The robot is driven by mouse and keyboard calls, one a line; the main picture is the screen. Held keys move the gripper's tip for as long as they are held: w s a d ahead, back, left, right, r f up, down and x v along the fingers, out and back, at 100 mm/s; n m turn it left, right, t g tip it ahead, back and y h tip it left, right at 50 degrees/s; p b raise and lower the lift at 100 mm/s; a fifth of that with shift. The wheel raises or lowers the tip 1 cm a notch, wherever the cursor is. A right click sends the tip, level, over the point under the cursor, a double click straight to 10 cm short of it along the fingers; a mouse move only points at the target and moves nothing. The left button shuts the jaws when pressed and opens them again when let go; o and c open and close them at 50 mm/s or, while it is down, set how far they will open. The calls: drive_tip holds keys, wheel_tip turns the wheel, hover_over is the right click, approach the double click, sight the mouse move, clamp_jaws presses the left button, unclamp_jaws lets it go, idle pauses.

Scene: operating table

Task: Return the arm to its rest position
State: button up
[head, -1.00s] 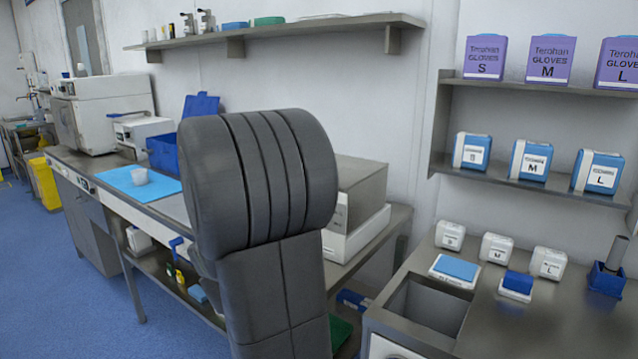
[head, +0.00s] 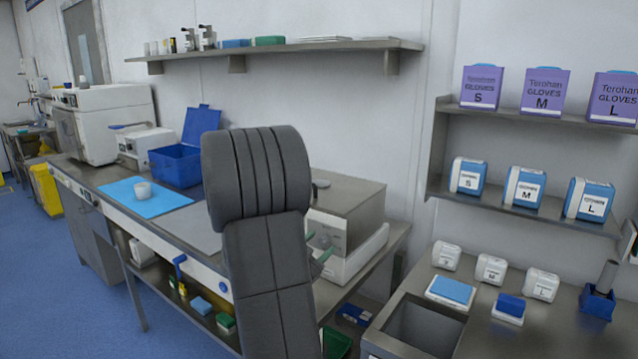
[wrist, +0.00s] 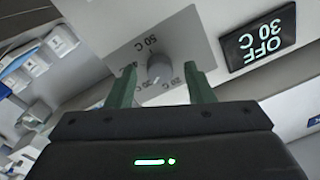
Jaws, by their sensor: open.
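My gripper (wrist: 160,70) is open. Its two green fingers show in the wrist view, with the round grey knob (wrist: 160,68) of a heating unit seen between and beyond them. The knob's panel has temperature marks, and a dark display (wrist: 258,42) beside it reads OFF and 30 C. Nothing is held. In the head view the green fingertips (head: 319,247) show just right of my arm, in front of the grey-and-white unit (head: 350,205). My dark arm hides part of the unit and the rest of the gripper.
A wall shelf (head: 290,52) runs above. Glove boxes (head: 545,90) and a counter with a sink (head: 425,325) stand to the right.

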drive_tip(key=shift+r+n+p, duration=0.15)
drive_tip(key=shift+n+p, duration=1.65)
drive_tip(key=shift+p, duration=0.9)
drive_tip(key=shift+r+n+p, duration=0.1)
drive_tip(key=shift+n+p, duration=1.7)
drive_tip(key=shift+p, duration=0.85)
drive_tip(key=shift+f+b+v, duration=0.2)
drive_tip(key=shift+b+v, duration=0.4)
drive_tip(key=shift+v, duration=0.95)
drive_tip(key=shift+r, duration=0.1)
